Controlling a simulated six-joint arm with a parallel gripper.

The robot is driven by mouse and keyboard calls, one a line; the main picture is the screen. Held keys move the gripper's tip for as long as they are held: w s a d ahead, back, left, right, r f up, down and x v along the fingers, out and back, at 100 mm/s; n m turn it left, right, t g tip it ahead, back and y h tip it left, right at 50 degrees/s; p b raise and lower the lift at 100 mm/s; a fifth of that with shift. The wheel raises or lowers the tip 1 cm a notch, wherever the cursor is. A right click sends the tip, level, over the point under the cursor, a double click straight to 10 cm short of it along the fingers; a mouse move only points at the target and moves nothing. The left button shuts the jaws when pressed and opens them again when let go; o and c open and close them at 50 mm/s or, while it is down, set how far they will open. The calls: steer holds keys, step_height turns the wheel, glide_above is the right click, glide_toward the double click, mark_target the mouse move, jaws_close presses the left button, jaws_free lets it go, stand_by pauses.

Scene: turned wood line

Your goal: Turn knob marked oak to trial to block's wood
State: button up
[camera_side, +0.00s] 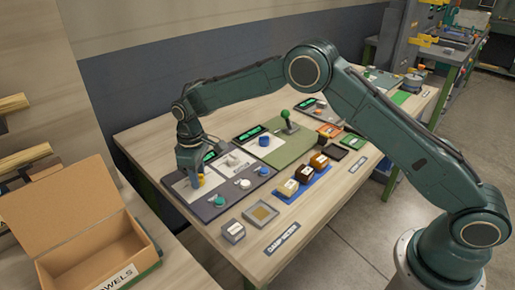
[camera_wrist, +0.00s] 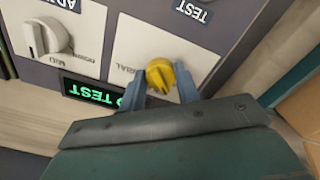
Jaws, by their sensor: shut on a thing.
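My gripper (camera_wrist: 160,90) is shut on a yellow knob (camera_wrist: 160,74), with one finger on each side of it. The knob sits on a white plate (camera_wrist: 135,38) with "TRIAL" lettered beside it. In the side view the yellow knob (camera_side: 198,181) shows just below my gripper (camera_side: 190,168) on the dark panel (camera_side: 208,212). I cannot read an oak mark on it.
A white knob (camera_wrist: 48,37) is beside the held one, and a green-lit "TEST" display (camera_wrist: 90,93) is close to the fingers. An open cardboard box (camera_side: 95,245) is at left.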

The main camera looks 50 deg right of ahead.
steer(key=shift+n, duration=2)
steer(key=o, duration=1)
steer(key=shift+r, duration=0.2)
step_height(320, 180, up, 14)
steer(key=shift+f, duration=0.2)
steer(key=shift+r, duration=0.1)
